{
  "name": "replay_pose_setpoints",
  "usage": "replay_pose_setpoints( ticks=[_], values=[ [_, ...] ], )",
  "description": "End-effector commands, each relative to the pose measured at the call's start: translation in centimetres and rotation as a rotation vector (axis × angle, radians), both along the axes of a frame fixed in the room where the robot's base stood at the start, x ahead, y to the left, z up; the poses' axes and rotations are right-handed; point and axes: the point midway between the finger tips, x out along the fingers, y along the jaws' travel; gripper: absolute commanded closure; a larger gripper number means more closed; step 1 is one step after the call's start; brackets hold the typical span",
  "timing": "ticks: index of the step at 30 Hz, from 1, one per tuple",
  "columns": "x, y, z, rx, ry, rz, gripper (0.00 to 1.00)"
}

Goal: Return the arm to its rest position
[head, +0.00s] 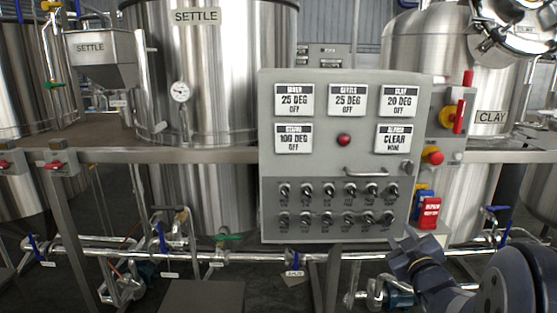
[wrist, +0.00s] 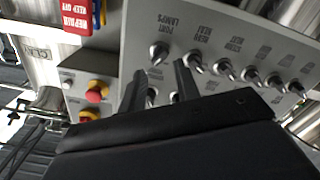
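My arm reaches in from the lower right of the head view. My gripper (head: 405,240) is just in front of the lower right corner of the grey control panel (head: 330,160). In the wrist view my gripper (wrist: 160,75) shows two dark fingers with a gap between them. It is open and holds nothing. Toggle switches on the panel (wrist: 195,25) lie beyond the fingertips, and one shows partly in the gap. I cannot tell whether a finger touches it.
Blue and red tags (head: 427,208) hang beside the panel. A red and yellow stop button (head: 433,156) and a yellow switch with a red handle (head: 452,117) are at its right. Steel tanks (head: 215,70) stand behind. Pipes and valves (head: 190,255) run low along the front.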

Motion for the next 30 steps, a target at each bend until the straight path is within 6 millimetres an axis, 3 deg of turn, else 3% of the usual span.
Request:
replay_pose_setpoints(
  ticks=[6, 12, 30],
  values=[
    [-4.0, -0.1, 0.1, 0.002, 0.000, -0.004, 0.69],
    [-6.1, 0.0, 0.0, 0.003, 0.000, -0.002, 0.69],
    [-6.7, 0.4, -0.3, 0.015, 0.014, 0.001, 0.69]
  ],
)
